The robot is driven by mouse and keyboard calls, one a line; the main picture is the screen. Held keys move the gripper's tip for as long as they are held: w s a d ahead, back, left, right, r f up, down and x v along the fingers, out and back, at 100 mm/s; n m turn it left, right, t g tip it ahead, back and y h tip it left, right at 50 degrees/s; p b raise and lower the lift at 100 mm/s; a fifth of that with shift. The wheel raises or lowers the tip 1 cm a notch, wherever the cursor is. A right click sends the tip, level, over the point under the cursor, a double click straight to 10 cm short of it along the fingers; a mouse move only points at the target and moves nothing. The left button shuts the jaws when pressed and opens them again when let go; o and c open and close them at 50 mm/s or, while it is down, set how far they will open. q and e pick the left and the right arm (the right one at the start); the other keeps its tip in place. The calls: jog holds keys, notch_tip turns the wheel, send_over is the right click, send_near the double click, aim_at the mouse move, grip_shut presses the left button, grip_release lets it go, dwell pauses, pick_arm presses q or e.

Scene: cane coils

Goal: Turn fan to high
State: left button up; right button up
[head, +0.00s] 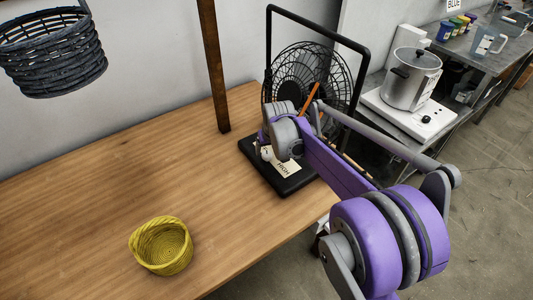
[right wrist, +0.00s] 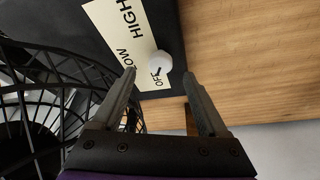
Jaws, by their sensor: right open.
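The black fan (head: 300,82) stands at the right end of the wooden table, inside a square black frame. Its black base carries a cream label (head: 290,172) reading OFF, LOW and HIGH in the right wrist view (right wrist: 122,38). The white knob (right wrist: 159,62) sits beside the word OFF, with a dark mark on it toward OFF. My right gripper (right wrist: 160,82) is open, its two fingers apart on either side of the knob in that view. I cannot tell whether they touch it. In the head view my right arm hides part of the base. My left gripper is not in view.
A yellow woven basket (head: 161,246) stands on the wooden table (head: 100,200). A dark basket (head: 52,50) hangs at upper left, and a wooden post (head: 214,65) rises behind. A metal pot (head: 411,79) is on the side bench. The table's left and middle are mostly clear.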

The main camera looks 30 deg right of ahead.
aim_at(267, 154)
jog(key=shift+x, duration=2.1)
grip_shut()
